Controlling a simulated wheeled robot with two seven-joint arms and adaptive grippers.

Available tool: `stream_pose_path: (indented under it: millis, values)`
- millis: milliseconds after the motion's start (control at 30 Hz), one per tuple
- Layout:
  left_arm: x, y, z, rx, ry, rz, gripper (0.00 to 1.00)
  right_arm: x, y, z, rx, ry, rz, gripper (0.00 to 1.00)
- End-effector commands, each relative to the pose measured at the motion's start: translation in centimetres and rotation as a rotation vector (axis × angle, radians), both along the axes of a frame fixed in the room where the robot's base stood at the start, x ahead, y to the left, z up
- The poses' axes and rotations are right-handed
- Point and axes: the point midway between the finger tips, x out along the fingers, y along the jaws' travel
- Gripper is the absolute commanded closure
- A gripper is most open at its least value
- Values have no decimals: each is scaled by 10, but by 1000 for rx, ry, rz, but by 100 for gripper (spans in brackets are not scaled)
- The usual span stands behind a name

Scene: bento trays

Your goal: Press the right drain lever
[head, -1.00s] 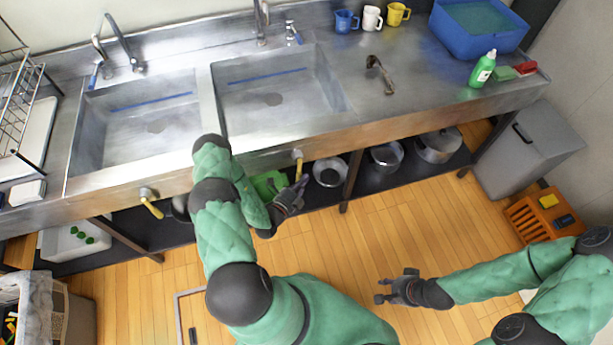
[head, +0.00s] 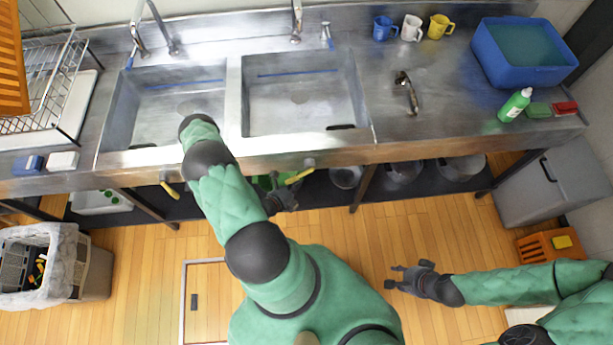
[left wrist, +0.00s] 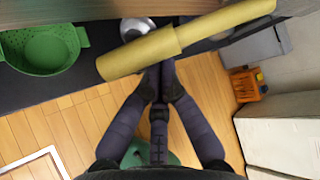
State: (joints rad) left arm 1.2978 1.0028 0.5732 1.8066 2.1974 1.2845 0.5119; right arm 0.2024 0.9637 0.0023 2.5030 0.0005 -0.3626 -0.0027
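The right drain lever (head: 299,176) is a yellow handle on a metal fitting under the front edge of the right sink. It slants down to the left. In the left wrist view the yellow lever (left wrist: 185,38) crosses the top and covers my fingertips. My left gripper (head: 285,198) is at the lever's free end, its fingers (left wrist: 160,78) drawn together with nothing visible between them. Whether they touch the lever is unclear. My right gripper (head: 402,277) is open and empty over the floor, well away from the counter. The left drain lever (head: 170,189) points down to the right.
A green colander (left wrist: 42,50) sits on the dark shelf under the counter, with pots (head: 402,172) to its right. A shelf leg (head: 364,187) stands right of my left gripper. A lined bin (head: 85,265) stands at the left. The floor between my grippers is clear.

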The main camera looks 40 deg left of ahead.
Motion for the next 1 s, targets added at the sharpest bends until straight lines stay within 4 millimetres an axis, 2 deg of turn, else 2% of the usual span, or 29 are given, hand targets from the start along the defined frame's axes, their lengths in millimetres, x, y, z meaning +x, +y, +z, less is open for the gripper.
stream_pose_path:
  millis: [100, 200, 400, 1000]
  values:
    - [-11, 7, 13, 47, 46, 3, 100, 0, 0, 15, 0, 0, 0, 60]
    - [-18, 11, 18, 96, 102, 4, 100, 0, 0, 22, 0, 1, 0, 60]
    - [-24, 15, 27, 90, 97, 3, 100, 0, 0, 32, 0, 1, 0, 60]
    - [-28, 18, 41, 86, 96, 1, 100, 0, 0, 41, 0, 1, 0, 60]
